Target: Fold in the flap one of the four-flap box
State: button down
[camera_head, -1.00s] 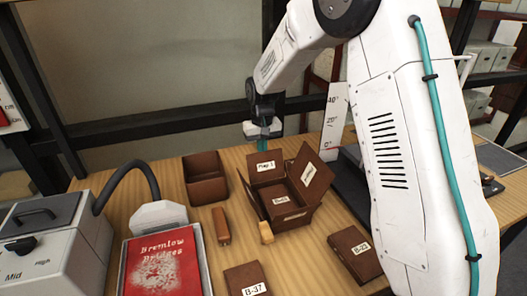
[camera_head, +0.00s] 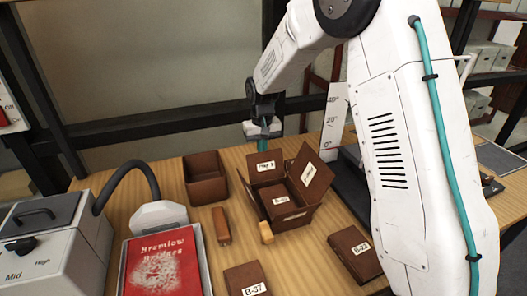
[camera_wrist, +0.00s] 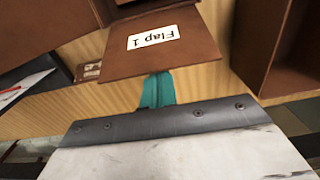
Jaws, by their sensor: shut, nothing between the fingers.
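The brown four-flap box (camera_head: 292,221) stands open on the wooden table, with its flaps spread outward and up. Flap one (camera_head: 267,175), labelled "Flap 1", is at the back left of the box and raised. It also shows in the wrist view (camera_wrist: 185,58), where its label is upside down. A brown item with a label (camera_head: 279,203) lies inside the box. My gripper (camera_head: 262,145) is just behind flap one, with its teal fingers shut and empty. In the wrist view the fingertips (camera_wrist: 157,92) are at the flap's outer edge; I cannot tell whether they touch.
An open brown box (camera_head: 205,190) stands left of the four-flap box. A wooden block (camera_head: 222,226) and a small pale piece (camera_head: 266,233) lie in front. Labelled brown boxes (camera_head: 355,253) (camera_head: 247,279) lie nearer. A red book (camera_head: 166,265) is at the left.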

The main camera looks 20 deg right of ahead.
aim_at(269, 161)
jog(key=shift+s, duration=0.1)
dwell(0.4)
jog(key=shift+s, duration=3.1)
jog(key=w+r, duration=0.3)
jog(key=r, duration=0.7)
jog(key=s+d+r, duration=0.1)
jog(key=s+r, duration=0.1)
jog(key=s, duration=1)
jog(key=s+d+r+t, duration=0.1)
jog(key=s+r, duration=0.2)
jog(key=s, duration=1)
jog(key=s+d+r, duration=0.1)
jog(key=s+r, duration=0.1)
jog(key=s, duration=1)
jog(key=shift+s+r, duration=0.3)
jog(key=shift+r, duration=0.05)
